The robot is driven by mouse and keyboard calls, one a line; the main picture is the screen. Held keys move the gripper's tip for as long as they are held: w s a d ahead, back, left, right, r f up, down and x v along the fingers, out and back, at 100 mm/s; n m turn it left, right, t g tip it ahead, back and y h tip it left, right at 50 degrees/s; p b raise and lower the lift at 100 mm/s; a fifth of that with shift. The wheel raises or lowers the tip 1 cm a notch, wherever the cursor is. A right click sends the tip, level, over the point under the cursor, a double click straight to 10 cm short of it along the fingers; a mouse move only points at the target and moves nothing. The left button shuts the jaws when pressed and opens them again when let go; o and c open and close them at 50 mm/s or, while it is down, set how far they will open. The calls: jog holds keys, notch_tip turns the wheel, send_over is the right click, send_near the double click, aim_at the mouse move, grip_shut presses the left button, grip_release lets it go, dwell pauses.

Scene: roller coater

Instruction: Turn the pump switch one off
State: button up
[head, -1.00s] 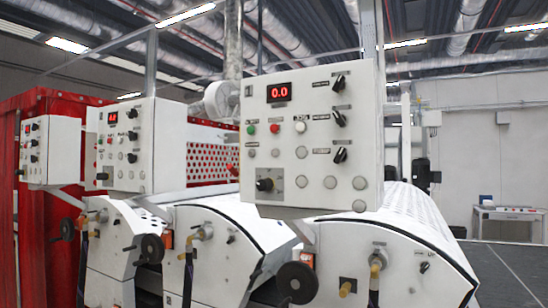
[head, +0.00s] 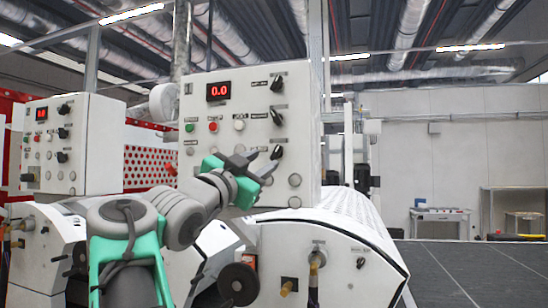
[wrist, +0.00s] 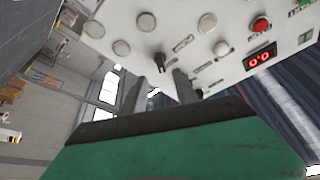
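A white control panel (head: 232,105) has three black rotary switches in a column on its right side: top (head: 277,82), middle (head: 276,116) and lowest (head: 276,152). The label lettering is too small to read, so I cannot tell which is pump switch one. My gripper (head: 256,163) is at the panel's lower right, close to the lowest switch. In the wrist view my gripper (wrist: 160,78) is open. One black switch (wrist: 157,62) shows just beyond and between the fingertips, seemingly untouched. My gripper and arm hide the panel's lower left.
A red display (head: 219,91) reads 0.0. Green (head: 190,127), red (head: 213,127) and white buttons sit near the switches. A second panel (head: 56,145) stands at left. The white machine housing (head: 325,262) bulges below the panel. Dark open floor (head: 470,270) lies at right.

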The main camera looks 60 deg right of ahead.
aim_at(275, 153)
jog(key=p+x, duration=0.3)
jog(key=x, duration=0.3)
jog(key=shift+d+r, duration=0.1)
jog(key=shift+d, duration=0.05)
jog(key=shift+w+d, duration=0.1)
jog(key=shift+d, duration=0.4)
jog(key=shift+c, duration=0.4)
grip_shut()
